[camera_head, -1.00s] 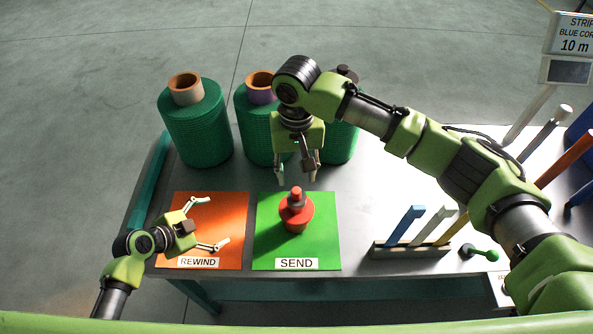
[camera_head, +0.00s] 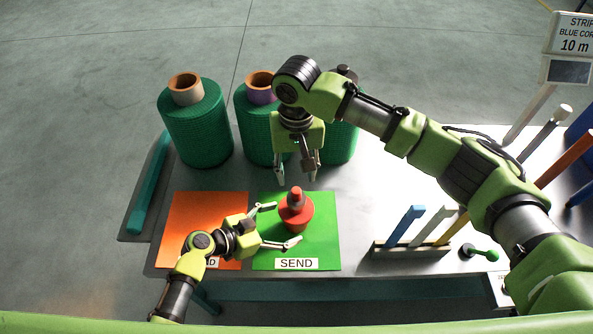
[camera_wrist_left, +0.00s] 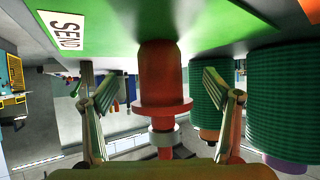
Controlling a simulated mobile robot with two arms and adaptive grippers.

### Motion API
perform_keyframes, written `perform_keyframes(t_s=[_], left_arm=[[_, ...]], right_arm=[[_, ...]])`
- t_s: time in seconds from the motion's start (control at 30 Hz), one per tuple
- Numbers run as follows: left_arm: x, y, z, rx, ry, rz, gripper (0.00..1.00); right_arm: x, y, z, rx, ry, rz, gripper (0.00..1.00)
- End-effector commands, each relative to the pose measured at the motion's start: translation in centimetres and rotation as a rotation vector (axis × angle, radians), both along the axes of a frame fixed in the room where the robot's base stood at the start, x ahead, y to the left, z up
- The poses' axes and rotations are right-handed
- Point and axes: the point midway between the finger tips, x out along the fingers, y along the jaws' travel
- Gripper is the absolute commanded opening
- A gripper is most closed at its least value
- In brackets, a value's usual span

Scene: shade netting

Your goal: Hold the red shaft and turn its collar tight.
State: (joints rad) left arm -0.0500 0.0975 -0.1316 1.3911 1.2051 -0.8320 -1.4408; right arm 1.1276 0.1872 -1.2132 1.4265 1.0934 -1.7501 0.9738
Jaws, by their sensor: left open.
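The red shaft (camera_head: 296,215) stands upright on the green SEND mat (camera_head: 325,250), with a wide red flange. A grey collar (camera_head: 295,196) sits around its upper part, below the red tip. My left gripper (camera_head: 283,226) is open; its two fingers reach in from the left, one toward each side of the shaft. In the left wrist view the shaft (camera_wrist_left: 160,75) stands between the spread fingers and appears untouched by them. The collar (camera_wrist_left: 164,138) shows there too. My right gripper (camera_head: 295,180) points down just above and behind the shaft, its fingers apart and empty.
Several green netting rolls (camera_head: 195,130) stand behind the mats. The orange mat (camera_head: 190,215) lies under my left arm. The table between rack and rolls is clear.

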Motion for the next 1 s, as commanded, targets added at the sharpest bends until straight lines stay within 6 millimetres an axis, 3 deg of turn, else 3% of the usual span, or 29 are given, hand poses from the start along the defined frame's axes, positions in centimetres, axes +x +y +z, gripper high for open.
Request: perform_keyframes(t_s=[0.3,0.73,0.77,1.0], left_arm=[[1.8,-2.7,-1.7,0.0,0.0,-0.001,0.81],[2.2,-3.2,-2.1,0.002,0.0,-0.002,0.81],[2.2,-3.2,-2.1,0.002,0.0,-0.002,0.78],[2.2,-3.2,-2.1,0.002,-0.001,-0.001,0.16]], right_arm=[[0.0,0.0,0.0,0.0,0.0,0.0,0.4],[0.0,0.0,0.0,0.0,0.0,0.0,0.4],[0.0,0.0,0.0,0.0,0.0,0.0,0.4],[0.0,0.0,0.0,0.0,0.0,0.0,0.4]])
